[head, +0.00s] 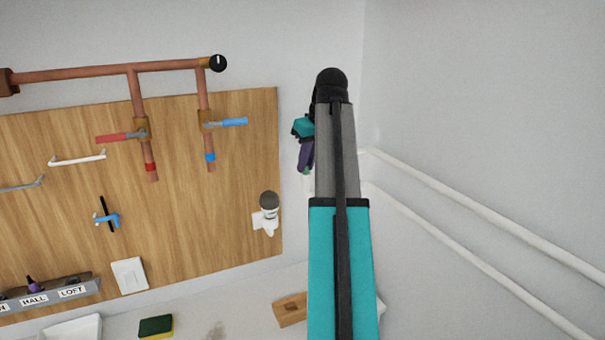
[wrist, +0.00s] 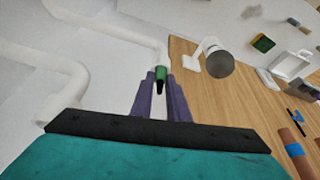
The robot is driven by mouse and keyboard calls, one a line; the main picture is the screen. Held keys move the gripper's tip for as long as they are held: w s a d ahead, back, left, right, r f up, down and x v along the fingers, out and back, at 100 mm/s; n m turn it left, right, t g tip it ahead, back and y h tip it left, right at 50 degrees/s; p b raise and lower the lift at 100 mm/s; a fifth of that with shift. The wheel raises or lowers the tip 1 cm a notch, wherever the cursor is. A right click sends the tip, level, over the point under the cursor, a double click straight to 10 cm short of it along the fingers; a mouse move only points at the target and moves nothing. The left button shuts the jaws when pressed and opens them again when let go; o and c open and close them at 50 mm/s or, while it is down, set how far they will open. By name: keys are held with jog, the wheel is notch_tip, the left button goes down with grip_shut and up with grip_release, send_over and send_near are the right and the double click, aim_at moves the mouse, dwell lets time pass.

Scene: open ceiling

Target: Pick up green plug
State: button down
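The green plug (wrist: 161,74) shows in the wrist view between the tips of my gripper's purple fingers, with its dark narrow end pointing back towards my gripper. My gripper (wrist: 161,80) is closed up against both sides of it, with no clear gap. The plug is right at the end of a white pipe (wrist: 158,52); I cannot tell whether it is seated in it or just clear of it. In the head view my gripper (head: 305,162) points down beside the right edge of the wooden board, partly hidden by my arm, and only a trace of green shows there.
The wooden board (head: 225,230) carries copper pipes (head: 139,105), valve handles and a white fitting with a grey cap (head: 269,205), close to my gripper. White pipes (head: 490,215) run along the right wall. A wooden block (head: 290,309) and a sponge (head: 156,326) lie below.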

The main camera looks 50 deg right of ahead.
jog(key=shift+r, duration=0.1)
dwell(0.3)
jog(key=shift+r+p, duration=0.7)
jog(key=shift+r, duration=1.05)
jog(key=s+a+r, duration=0.1)
jog(key=s+a, duration=0.9)
jog(key=s, duration=0.1)
jog(key=shift+s+a+r, duration=0.15)
jog(key=shift+s+a, duration=0.25)
